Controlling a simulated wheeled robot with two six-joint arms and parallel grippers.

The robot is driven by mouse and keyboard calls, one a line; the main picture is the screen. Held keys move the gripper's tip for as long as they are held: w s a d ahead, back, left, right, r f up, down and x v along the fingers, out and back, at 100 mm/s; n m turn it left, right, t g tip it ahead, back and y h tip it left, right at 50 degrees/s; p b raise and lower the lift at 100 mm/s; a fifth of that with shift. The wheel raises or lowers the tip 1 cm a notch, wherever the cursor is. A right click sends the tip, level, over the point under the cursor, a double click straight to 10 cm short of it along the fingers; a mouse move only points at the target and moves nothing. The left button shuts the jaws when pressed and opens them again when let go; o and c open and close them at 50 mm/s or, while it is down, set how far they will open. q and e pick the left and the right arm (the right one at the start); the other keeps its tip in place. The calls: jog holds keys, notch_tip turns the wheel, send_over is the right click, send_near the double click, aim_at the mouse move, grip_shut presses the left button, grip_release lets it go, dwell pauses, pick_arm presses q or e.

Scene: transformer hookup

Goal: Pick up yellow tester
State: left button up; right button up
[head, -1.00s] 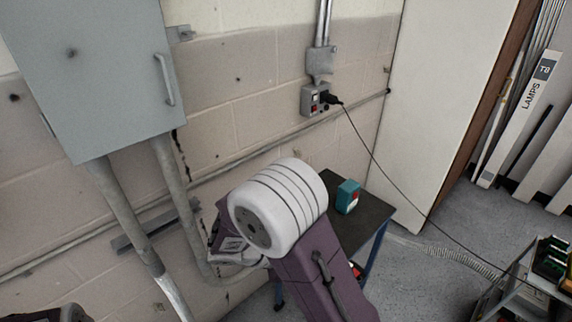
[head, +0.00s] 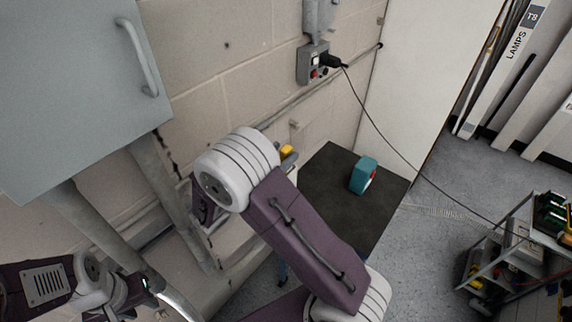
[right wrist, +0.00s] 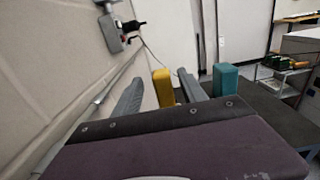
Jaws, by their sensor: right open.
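The yellow tester (head: 287,152) shows as a small patch beside my right arm in the head view, near the wall; the arm hides the rest. In the right wrist view the upright yellow tester (right wrist: 163,88) appears between the two grey fingers of my right gripper (right wrist: 160,78). The fingers are apart, with gaps visible on both sides of the tester. I cannot tell how far ahead of the fingertips it is. My left gripper (head: 140,286) is low at the left in the head view, too small and dark to tell its opening.
A black cable (head: 385,132) runs from the wall socket (head: 313,65) across to a cart (head: 520,250). A grey cabinet (head: 70,90) hangs upper left.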

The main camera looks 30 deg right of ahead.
aim_at(291, 147)
jog(key=x, duration=0.4)
jog(key=shift+s+d+r+p, duration=0.2)
jog(key=shift+s+p, duration=0.05)
jog(key=shift+p, duration=0.05)
jog(key=shift+w+d+f, duration=0.1)
jog(key=shift+w+d, duration=0.15)
jog(key=shift+d, duration=0.1)
jog(key=shift+a, duration=0.1)
grip_shut()
dwell(0.6)
